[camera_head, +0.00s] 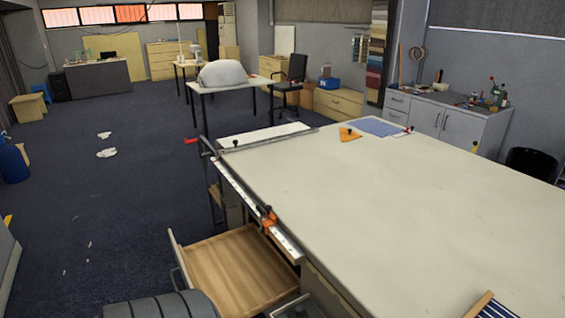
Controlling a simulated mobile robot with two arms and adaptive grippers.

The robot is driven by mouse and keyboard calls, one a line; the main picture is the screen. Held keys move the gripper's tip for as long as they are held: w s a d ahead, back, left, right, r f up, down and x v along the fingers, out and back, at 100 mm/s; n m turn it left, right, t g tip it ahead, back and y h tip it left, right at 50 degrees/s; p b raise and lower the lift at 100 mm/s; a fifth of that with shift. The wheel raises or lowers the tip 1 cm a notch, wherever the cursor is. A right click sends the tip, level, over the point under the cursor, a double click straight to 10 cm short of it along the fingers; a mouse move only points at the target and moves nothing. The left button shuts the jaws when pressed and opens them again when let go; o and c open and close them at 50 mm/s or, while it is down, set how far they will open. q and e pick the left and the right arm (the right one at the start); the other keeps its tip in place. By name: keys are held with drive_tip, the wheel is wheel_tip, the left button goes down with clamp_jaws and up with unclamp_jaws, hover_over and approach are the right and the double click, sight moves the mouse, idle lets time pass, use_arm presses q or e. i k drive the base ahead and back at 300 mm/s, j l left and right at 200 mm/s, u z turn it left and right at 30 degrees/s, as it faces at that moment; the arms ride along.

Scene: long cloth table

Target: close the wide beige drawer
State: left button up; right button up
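The wide beige drawer (235,272) is pulled out from beneath the near left side of the long cloth table (380,200). Its wooden inside is bare where it shows. Its front panel (175,252) faces left, with a metal handle (180,282) on the outer side. The near part of the drawer is cut off by the picture's lower edge and by a dark grey ribbed shape in front.
A white ruler rail (245,200) with an orange-and-black slider (267,218) runs along the table's left edge above the drawer. Carpet left of the drawer is mostly clear, with white scraps (107,153) farther off.

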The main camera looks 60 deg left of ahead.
sight(239, 270)
drive_tip(key=u, duration=0.5)
drive_tip(key=j+u, duration=0.15)
drive_tip(key=u, duration=0.35)
drive_tip(key=j+u, duration=0.1)
drive_tip(key=u, duration=0.4)
drive_tip(key=j+u, duration=0.1)
drive_tip(key=u, duration=0.4)
drive_tip(key=j+u, duration=0.1)
drive_tip(key=u, duration=0.4)
